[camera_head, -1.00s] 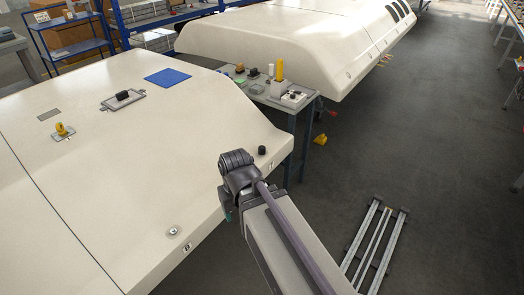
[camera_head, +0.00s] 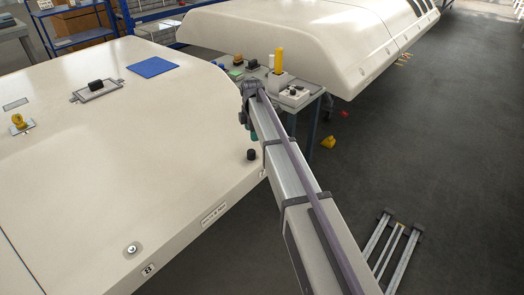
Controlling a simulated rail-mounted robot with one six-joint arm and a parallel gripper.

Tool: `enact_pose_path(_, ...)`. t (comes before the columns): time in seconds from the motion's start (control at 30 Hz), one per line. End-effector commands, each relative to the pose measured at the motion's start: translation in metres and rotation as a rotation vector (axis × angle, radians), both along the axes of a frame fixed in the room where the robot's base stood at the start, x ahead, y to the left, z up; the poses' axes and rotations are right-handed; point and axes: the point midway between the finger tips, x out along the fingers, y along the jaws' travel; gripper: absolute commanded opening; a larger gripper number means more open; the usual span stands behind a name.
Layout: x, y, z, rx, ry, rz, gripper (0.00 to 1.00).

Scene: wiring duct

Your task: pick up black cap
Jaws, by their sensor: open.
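A small black cylindrical piece (camera_head: 251,154), which looks like the black cap, stands on the right edge of the large white panel (camera_head: 130,190). My gripper (camera_head: 253,130) hangs under the dark wrist at the end of my arm, a little above and behind the black piece in the picture. Its teal parts show beside the arm, and its fingertips are mostly hidden. It appears open, with nothing seen in it. It looks apart from the black piece, but the height between them cannot be told.
A grey side table (camera_head: 310,100) behind my wrist carries a yellow cylinder (camera_head: 279,60) and several small parts. A blue sheet (camera_head: 153,67), a plate with a black block (camera_head: 96,88) and a yellow knob (camera_head: 18,120) lie on the panel. Rails (camera_head: 395,245) lie on the floor.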

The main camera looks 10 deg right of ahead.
Motion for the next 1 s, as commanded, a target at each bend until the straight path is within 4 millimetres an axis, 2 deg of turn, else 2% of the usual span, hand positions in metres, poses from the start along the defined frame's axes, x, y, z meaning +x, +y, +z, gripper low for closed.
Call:
enact_pose_path(0.07, 0.0, -0.001, -0.001, 0.0, 0.0, 0.005, 0.66)
enact_pose_path(0.17, 0.0, -0.001, -0.013, 0.0, 0.0, 0.004, 0.66)
enact_pose_path(0.3, 0.0, -0.001, -0.044, 0.0, 0.0, 0.003, 0.66)
enact_pose_path(0.4, 0.0, -0.001, -0.059, 0.0, 0.0, 0.002, 0.66)
enact_pose_path(0.57, 0.0, -0.001, -0.059, 0.0, 0.0, 0.002, 0.66)
enact_pose_path(0.67, 0.0, 0.0, -0.071, 0.0, 0.0, 0.001, 0.66)
enact_pose_path(0.83, 0.001, 0.0, -0.107, 0.0, 0.0, 0.001, 0.66)
enact_pose_path(0.9, 0.001, 0.0, -0.113, 0.0, 0.0, 0.001, 0.66)
enact_pose_path(1.0, 0.001, 0.0, -0.11, 0.0, 0.0, 0.001, 0.66)
